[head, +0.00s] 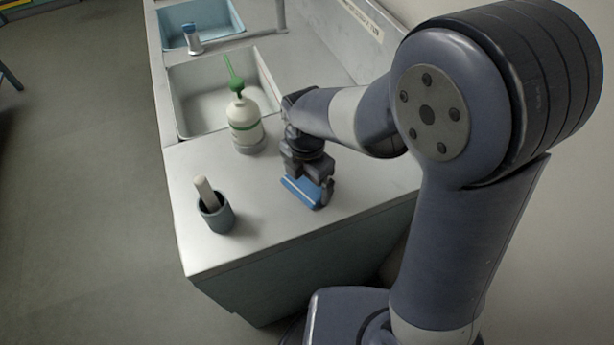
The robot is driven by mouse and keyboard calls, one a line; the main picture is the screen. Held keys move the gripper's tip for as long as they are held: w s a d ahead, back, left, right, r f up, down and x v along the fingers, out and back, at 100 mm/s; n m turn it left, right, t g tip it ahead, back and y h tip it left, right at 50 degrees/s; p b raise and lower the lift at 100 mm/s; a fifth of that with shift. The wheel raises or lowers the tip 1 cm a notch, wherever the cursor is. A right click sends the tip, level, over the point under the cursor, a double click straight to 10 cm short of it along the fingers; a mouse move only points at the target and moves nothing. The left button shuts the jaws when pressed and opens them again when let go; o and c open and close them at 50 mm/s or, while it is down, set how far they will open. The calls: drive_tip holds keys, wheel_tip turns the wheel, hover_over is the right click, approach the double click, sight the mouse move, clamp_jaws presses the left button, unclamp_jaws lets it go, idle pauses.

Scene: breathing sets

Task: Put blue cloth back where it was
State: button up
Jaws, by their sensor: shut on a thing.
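The blue cloth (300,193) is a small flat blue piece with a pale edge, low over the near right part of the grey counter. My gripper (318,189) points down and is shut on the blue cloth. The fingers hide part of it. I cannot tell whether the cloth touches the counter or hangs just above it.
A white bottle (244,125) with a green pump stands on the counter left of my gripper. A dark cup (216,216) holding a pale stick stands near the left edge. A sink (212,96) and a blue basin (199,22) lie farther back. Counter between cup and gripper is clear.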

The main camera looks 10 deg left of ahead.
drive_tip(key=o, duration=0.5)
wheel_tip(320, 180, up, 12)
drive_tip(key=shift+r, duration=0.1)
idle(0.4)
hover_over(307, 183)
drive_tip(key=shift+f, duration=3.85)
